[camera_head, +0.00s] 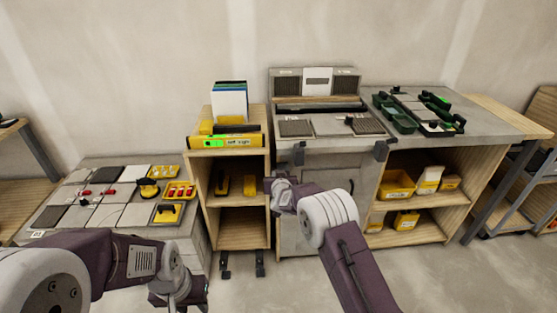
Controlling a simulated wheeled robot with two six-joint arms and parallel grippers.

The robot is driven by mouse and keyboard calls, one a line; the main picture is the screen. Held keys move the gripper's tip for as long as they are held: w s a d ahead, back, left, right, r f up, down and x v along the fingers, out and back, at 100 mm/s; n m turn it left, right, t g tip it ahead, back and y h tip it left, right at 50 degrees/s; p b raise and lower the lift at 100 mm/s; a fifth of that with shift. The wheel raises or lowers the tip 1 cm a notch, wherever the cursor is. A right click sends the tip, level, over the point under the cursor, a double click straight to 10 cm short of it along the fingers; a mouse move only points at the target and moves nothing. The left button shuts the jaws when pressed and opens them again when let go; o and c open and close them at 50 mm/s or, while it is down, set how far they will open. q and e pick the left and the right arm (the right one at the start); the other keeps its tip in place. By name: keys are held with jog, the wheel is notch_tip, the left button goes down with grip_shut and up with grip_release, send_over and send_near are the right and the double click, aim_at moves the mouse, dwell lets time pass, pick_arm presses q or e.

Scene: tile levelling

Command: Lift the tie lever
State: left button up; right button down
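I cannot pick out the tie lever with certainty. Small red pieces (112,191) and dark tiles (105,175) are on the low tile table (185,229) at the left. My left gripper (188,300) is low in the picture, pointing down in front of the tile table's right corner. My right gripper (271,186) is in front of the wooden shelf unit and the bench cabinet, seen mostly from behind. Neither gripper's finger gap is clear, and I see nothing held.
Yellow trays (180,190) lie on the tile table's right side. The wooden shelf unit (238,213) bears a yellow level with a green display (214,143). Green-and-black frames (403,123) lie on the workbench (465,145). Yellow bins (397,190) sit below. Floor at the lower right is clear.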

jog(key=shift+w+r+g+p, duration=0.25)
jog(key=shift+r+g+p, duration=0.75)
jog(key=shift+p, duration=5)
jog(key=shift+w+f+g+p, duration=0.1)
jog(key=shift+f+g+p, duration=0.35)
jog(key=shift+p, duration=0.4)
jog(key=c, duration=1.3)
grip_release()
jog(key=shift+s+r, duration=0.45)
jog(key=shift+s, duration=0.05)
jog(key=shift+v, duration=3.9)
jog(key=shift+f, duration=0.1)
